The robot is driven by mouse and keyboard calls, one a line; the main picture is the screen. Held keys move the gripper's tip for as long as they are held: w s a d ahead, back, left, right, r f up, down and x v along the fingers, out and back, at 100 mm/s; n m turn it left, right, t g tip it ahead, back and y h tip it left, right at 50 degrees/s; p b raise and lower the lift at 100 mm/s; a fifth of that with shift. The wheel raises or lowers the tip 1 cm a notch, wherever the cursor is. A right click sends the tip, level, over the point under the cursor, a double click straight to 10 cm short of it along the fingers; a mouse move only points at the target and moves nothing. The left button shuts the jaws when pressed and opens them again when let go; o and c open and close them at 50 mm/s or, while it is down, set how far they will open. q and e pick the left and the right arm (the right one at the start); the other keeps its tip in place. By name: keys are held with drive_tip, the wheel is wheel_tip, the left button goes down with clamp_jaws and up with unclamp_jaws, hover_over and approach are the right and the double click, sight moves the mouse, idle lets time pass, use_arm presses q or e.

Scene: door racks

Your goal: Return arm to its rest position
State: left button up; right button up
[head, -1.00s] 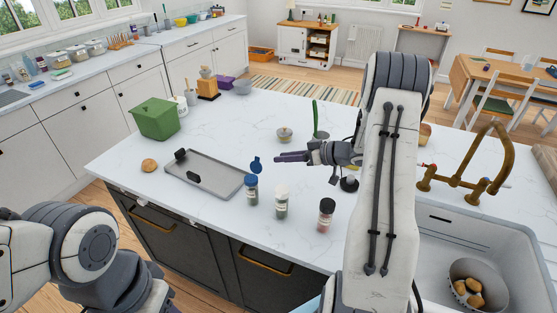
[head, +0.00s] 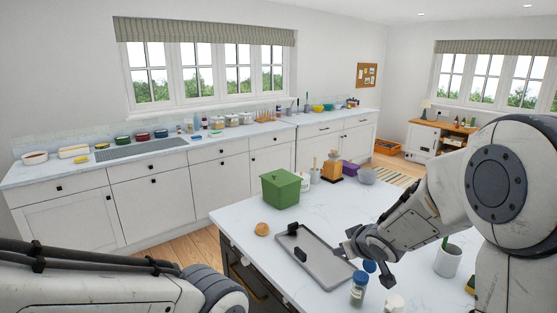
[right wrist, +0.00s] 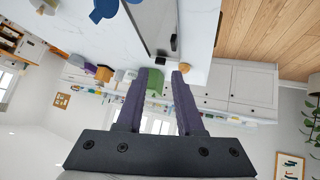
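My right arm comes in from the right in the head view and is bent, with its gripper (head: 346,247) over the island beside the right edge of the grey tray (head: 322,265). In the right wrist view the two dark purple fingers of this gripper (right wrist: 166,74) are apart with nothing between them. The green box (right wrist: 154,84) and the bun (right wrist: 186,67) show beyond them. My left arm (head: 120,285) lies across the lower left of the head view, and its gripper is out of the picture.
On the island stand a green lidded box (head: 280,188), a bun (head: 262,229), a jar with blue lid (head: 359,288) and a white pot (head: 448,261) with a plant. A long white counter (head: 215,148) runs along the window wall. Wooden floor (head: 190,245) separates them.

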drive_tip(key=s+a+f+n+g, duration=0.1)
drive_tip(key=s+a+g, duration=0.2)
drive_tip(key=s, duration=0.8)
drive_tip(key=s+a+f+n+g+b, duration=0.1)
drive_tip(key=s+a+g, duration=0.2)
drive_tip(key=s, duration=0.9)
drive_tip(key=s+a+f+g+b, duration=0.1)
drive_tip(key=s+a+g, duration=0.2)
drive_tip(key=s+a, duration=0.3)
drive_tip(key=s, duration=0.5)
drive_tip(key=shift+s+a+n, duration=0.15)
drive_tip(key=shift+n, duration=0.25)
